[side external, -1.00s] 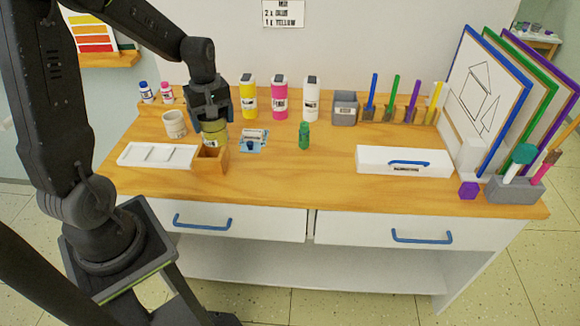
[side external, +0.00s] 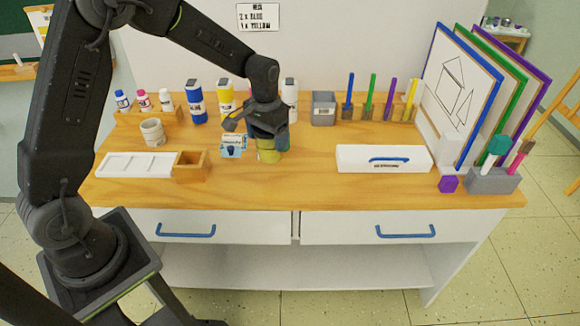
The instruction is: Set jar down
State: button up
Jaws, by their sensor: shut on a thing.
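The jar (side external: 268,154) is greenish-yellow and upright, just right of the small blue-and-white card (side external: 233,146). My gripper (side external: 267,136) points down from above and is shut on the jar's upper part. The jar's base is at or very near the wooden tabletop (side external: 310,186); I cannot tell whether it touches. My gripper hides the jar's top. A bluish-green thing (side external: 283,138) shows partly behind my gripper on its right.
A white palette (side external: 135,164) with a wooden box (side external: 190,166) lies at the left, with a cup (side external: 153,132) behind. Paint bottles (side external: 196,102) line the back. The front middle is clear.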

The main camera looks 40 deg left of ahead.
jog(key=shift+w+d+f, duration=0.45)
jog(key=shift+d+f, duration=0.4)
jog(key=shift+f, duration=0.4)
jog(key=shift+w+d+f, duration=0.4)
jog(key=shift+d+f, duration=0.5)
jog(key=shift+f, duration=0.35)
jog(key=shift+w+d+f, duration=0.45)
jog(key=shift+d+f, duration=0.4)
jog(key=shift+f, duration=0.4)
jog(key=shift+f, duration=0.1)
jog(key=o, duration=1)
